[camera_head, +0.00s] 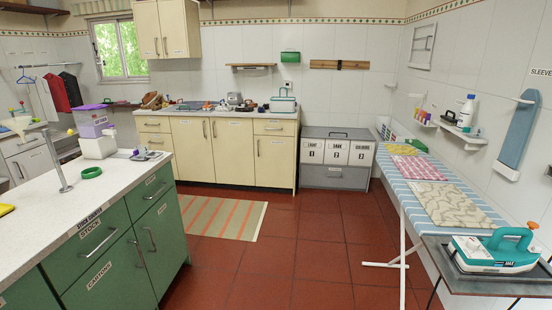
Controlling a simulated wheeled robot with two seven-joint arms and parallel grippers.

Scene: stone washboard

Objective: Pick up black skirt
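A black garment (72,89) hangs at the far left, near the window, beside a red garment (56,93). It is small and far off, and I cannot tell whether it is a skirt. No other black cloth is clear to see. Neither of my grippers is in view.
A green-drawer counter (110,245) with a white top fills the left front. An ironing board (405,180) with folded cloths and a teal iron (495,252) stand at right. Cream cabinets (232,150) line the back. The red tiled floor (290,250) between is clear, with a striped mat (215,217).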

